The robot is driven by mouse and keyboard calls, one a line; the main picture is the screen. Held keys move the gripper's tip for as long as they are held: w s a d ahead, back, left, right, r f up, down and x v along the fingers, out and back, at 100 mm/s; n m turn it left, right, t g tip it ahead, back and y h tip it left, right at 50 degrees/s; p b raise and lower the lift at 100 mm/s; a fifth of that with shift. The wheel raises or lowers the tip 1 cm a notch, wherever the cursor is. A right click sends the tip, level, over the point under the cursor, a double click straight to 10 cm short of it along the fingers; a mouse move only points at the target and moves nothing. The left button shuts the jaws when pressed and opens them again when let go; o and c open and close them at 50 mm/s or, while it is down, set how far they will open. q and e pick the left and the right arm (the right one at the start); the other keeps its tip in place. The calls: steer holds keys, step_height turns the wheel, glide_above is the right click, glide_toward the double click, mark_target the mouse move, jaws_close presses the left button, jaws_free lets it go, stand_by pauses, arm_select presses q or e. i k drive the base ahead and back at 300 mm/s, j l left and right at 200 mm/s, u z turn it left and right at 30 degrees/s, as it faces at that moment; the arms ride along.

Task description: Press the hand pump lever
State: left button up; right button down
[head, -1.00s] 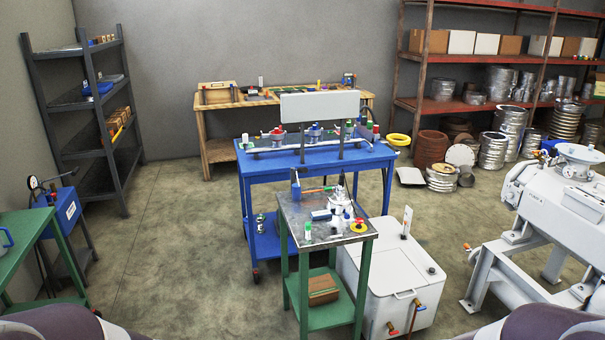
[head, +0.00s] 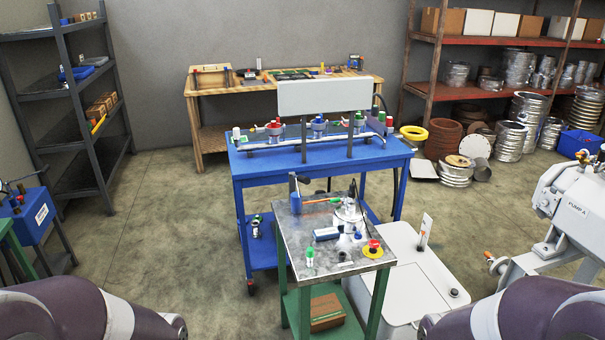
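I cannot tell for sure which part is the hand pump lever. A blue box (head: 36,222) with a white label stands on a dark stand at the left edge, with small dark fittings on top. A white tank (head: 406,268) on the floor right of the small table has an upright piece (head: 425,231) with a pale top. Both are well ahead of me and nothing of mine touches them. My two arms show only as purple-grey links at the bottom corners. Neither gripper is in view.
A green-legged metal-top table (head: 300,258) with small parts stands close ahead. Behind it is a blue bench (head: 262,168). A grey pump machine (head: 575,200) stands at right, a dark shelf (head: 85,130) at left. The floor between shelf and tables is clear.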

mark_target(301, 179)
steer(key=i+j+u, duration=0.35)
steer(key=i, duration=0.55)
steer(key=i+j+u, duration=0.2)
steer(key=i, duration=0.45)
steer(key=i+j+z, duration=0.15)
steer(key=i+z, duration=0.3)
steer(key=i+j+z, duration=0.25)
steer(key=z, duration=0.25)
steer(key=i+j+z, duration=0.45)
steer(key=k+l, duration=0.05)
